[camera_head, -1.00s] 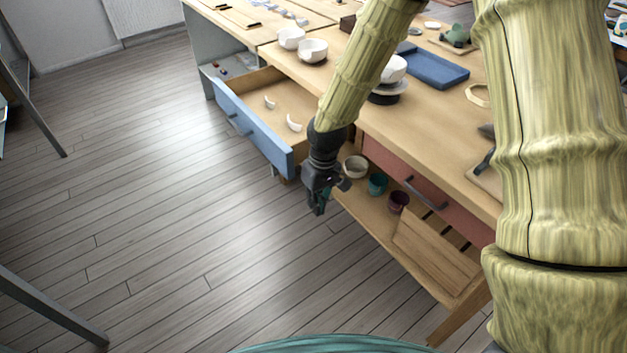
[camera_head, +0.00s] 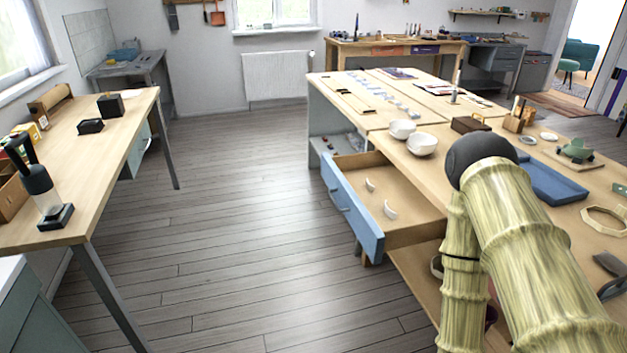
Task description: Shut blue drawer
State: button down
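The blue drawer (camera_head: 350,207) stands pulled out from the left part of the wooden workbench (camera_head: 408,172). Its blue front faces the floor on the left and has a handle (camera_head: 338,199). Two white curved shards, one farther back (camera_head: 370,185) and one nearer (camera_head: 390,210), lie inside on the wooden bottom. My bamboo-like arm stands at the right and hides part of the bench to the right of the drawer. My gripper is not visible in the current view.
White bowls (camera_head: 421,144) and a blue tray (camera_head: 553,181) stand on the bench top. Open wooden floor (camera_head: 230,220) lies left of the drawer. A second table (camera_head: 95,175) stands at the far left, its metal legs reaching the floor.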

aim_at(418, 221)
jog(key=z, duration=0.05)
jog(key=k, duration=0.45)
jog(key=u, duration=0.75)
jog(key=i, duration=1.7)
jog(key=z, duration=0.65)
